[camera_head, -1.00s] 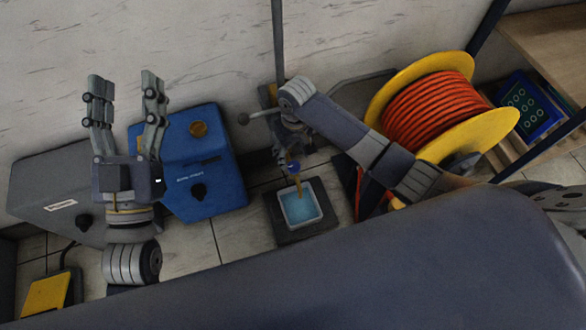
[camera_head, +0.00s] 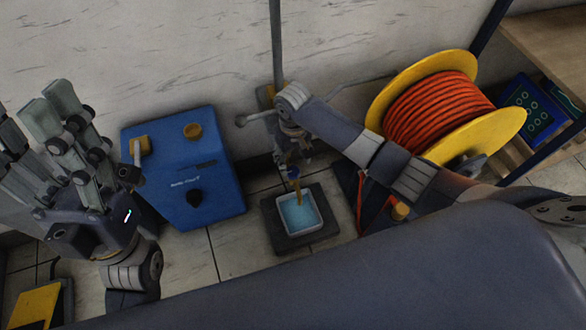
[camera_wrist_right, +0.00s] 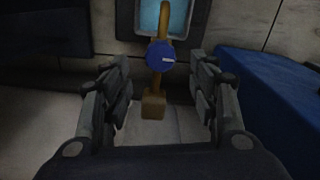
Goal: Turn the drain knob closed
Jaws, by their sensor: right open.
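The drain knob (camera_head: 293,172) is a small blue knob on a brass spout above a square tray of blue liquid (camera_head: 298,212). In the right wrist view the knob (camera_wrist_right: 160,57), with a pale mark on its face, lies centred beyond the fingertips. My right gripper (camera_head: 301,155) is just behind the knob in the head view. In the right wrist view its fingers (camera_wrist_right: 162,75) are spread with a clear gap and hold nothing. My left gripper (camera_head: 42,125) is at the far left, fingers apart and empty, away from the knob.
A blue box (camera_head: 185,170) with a black dial and brass fittings stands left of the tray. A yellow spool of orange hose (camera_head: 440,110) stands at the right. A yellow pedal (camera_head: 35,305) lies at the lower left. Bare floor tiles show between box and tray.

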